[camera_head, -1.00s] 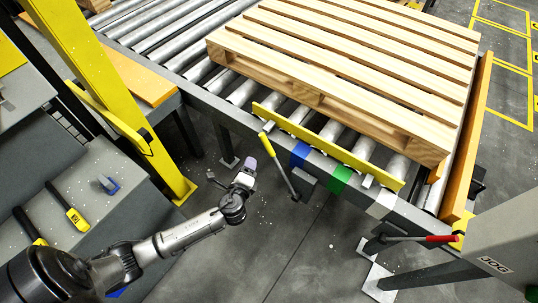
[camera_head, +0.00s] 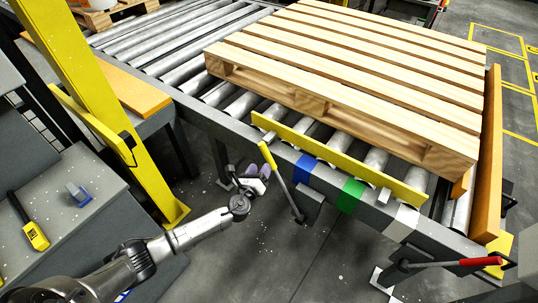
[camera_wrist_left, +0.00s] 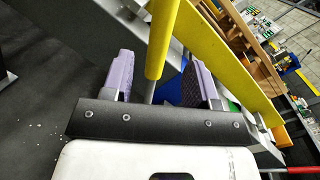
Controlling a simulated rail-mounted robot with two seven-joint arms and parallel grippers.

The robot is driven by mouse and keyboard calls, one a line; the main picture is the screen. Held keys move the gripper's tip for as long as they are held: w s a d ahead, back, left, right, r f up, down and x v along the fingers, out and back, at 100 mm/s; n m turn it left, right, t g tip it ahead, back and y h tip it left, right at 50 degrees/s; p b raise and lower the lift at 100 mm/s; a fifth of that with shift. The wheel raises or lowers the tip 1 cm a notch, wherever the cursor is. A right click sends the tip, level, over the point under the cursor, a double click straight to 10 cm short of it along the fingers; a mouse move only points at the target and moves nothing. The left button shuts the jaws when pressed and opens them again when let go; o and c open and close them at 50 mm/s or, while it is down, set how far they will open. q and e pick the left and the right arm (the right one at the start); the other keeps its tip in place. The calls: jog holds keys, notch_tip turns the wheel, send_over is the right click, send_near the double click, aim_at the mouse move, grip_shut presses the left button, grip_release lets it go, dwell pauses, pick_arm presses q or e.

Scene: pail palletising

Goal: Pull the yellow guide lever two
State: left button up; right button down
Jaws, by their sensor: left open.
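The guide lever is a grey rod with a yellow grip (camera_head: 269,161), standing in front of the roller conveyor. Its yellow grip also shows large in the left wrist view (camera_wrist_left: 161,38). My left gripper (camera_head: 257,171) is at the lever's left side, close to the lower end of the yellow grip. In the left wrist view its two purple finger pads (camera_wrist_left: 160,78) are apart, with the lever between them; I cannot tell whether either pad touches it. A yellow guide bar (camera_head: 335,156) runs along the conveyor edge behind the lever. My right gripper is not in view.
A wooden pallet (camera_head: 350,75) lies on the rollers (camera_head: 150,45). Blue, green and white bands mark the conveyor's front rail. A red-handled lever (camera_head: 478,262) is at the lower right. A yellow post (camera_head: 95,90) stands left. The floor before the conveyor is clear.

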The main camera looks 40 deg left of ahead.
pick_arm(q)
jog(key=b+x, duration=0.3)
jog(key=x, duration=0.6)
jog(key=shift+c, duration=0.5)
grip_shut()
